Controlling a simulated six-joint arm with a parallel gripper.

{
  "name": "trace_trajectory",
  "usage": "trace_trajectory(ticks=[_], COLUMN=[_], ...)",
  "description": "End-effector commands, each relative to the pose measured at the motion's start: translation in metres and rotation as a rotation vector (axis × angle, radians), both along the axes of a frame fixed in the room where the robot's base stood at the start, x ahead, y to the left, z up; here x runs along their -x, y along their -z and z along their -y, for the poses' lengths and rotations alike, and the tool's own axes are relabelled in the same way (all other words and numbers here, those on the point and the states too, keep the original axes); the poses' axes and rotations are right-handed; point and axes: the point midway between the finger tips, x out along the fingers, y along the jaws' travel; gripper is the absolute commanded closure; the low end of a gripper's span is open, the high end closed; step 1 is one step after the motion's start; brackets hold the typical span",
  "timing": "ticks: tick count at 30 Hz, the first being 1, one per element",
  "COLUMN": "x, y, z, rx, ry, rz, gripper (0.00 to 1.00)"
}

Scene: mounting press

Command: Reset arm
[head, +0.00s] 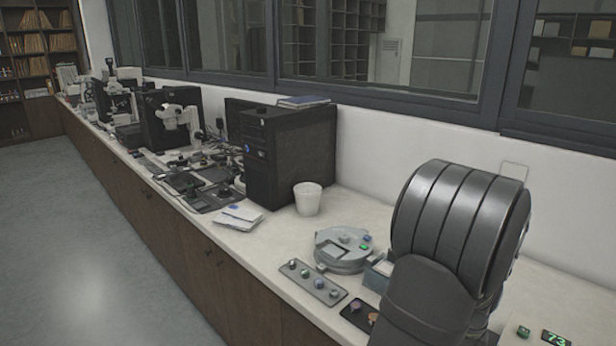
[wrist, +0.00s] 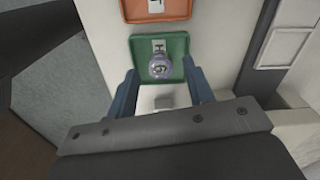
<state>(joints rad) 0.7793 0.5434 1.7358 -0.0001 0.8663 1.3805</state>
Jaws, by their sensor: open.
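My gripper (wrist: 160,76) shows in the wrist view with its two blue fingers apart. Between and just beyond the fingertips is a small round purple-grey piece (wrist: 160,67) lying on a green tray (wrist: 178,45) that has a white label. I cannot tell how high the fingers are above it; they do not appear closed on anything. In the head view my arm fills the lower right, and the gripper itself is hidden there.
An orange tray (wrist: 157,9) lies beyond the green one. In the head view, a round grey device (head: 343,262), a knobbed strip (head: 306,284), a white cup (head: 308,199) and a black computer case (head: 290,150) stand on the bench. A green display (head: 556,340) is at lower right.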

Motion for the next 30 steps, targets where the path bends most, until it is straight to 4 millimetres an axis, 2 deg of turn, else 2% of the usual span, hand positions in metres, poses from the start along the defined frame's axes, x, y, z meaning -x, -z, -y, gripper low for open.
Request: trace_trajectory(ticks=[1,15,18,30], x=[-0.001,-0.001,0.0,0.0], y=[-0.014,-0.109,-0.083,-0.002], z=[0.001,0.001,0.0,0.0], rx=[0.008,0.007,-0.002,-0.001], ry=[0.0,0.0,0.0,0.0], rz=[0.008,0.006,-0.002,-0.001], gripper=[0.53,0.53,0.53,0.53])
